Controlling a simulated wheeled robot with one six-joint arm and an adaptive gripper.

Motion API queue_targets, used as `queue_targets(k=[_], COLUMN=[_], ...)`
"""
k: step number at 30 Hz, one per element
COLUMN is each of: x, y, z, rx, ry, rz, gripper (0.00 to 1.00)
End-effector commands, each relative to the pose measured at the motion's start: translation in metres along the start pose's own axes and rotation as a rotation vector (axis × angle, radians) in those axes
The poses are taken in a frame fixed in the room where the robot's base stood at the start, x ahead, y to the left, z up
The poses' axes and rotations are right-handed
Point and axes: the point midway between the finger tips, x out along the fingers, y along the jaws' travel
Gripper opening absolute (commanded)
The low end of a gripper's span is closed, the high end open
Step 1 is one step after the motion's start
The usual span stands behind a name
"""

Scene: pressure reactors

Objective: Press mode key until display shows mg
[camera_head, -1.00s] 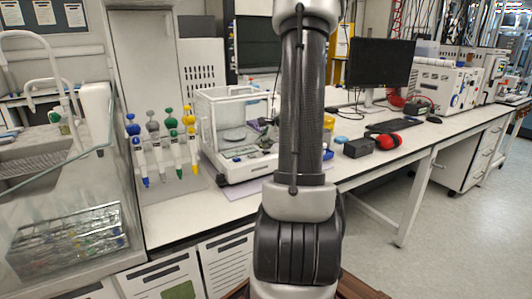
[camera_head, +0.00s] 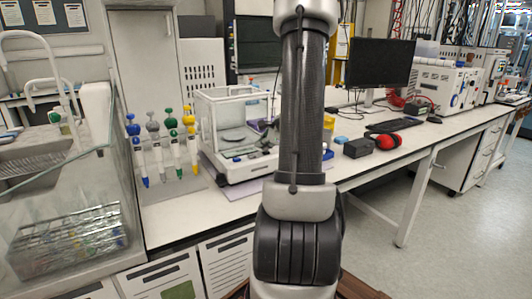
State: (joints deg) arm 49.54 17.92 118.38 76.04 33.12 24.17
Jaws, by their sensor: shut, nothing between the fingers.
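A white balance (camera_head: 236,170) with a clear glass draft shield (camera_head: 222,104) stands on the bench, left of my arm. A round dark pan (camera_head: 233,138) shows inside the shield. Its front panel has a small display and keys, with blue spots (camera_head: 237,158); the reading and the mode key are too small to make out. My gripper (camera_head: 264,145) shows only as a small dark grey shape at the right part of the balance front, mostly hidden behind my arm. It is shut and empty. I cannot tell whether it touches a key.
Pipettes with coloured tops (camera_head: 162,145) hang on a stand left of the balance. Right of my arm are a black box (camera_head: 357,148), red ear muffs (camera_head: 387,140), a keyboard (camera_head: 392,126) and a monitor (camera_head: 379,63). A glass-sided sink unit (camera_head: 65,190) stands at the left. The floor at the right is clear.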

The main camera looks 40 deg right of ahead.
Motion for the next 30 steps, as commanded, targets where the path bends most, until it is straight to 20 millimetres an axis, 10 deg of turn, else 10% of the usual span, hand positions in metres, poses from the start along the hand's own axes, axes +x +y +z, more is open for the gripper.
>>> queue_targets(k=[30], x=[-0.01], y=[-0.007], z=[0.007], rx=[0.0], ry=[0.0], rz=[0.0], gripper=[0.0])
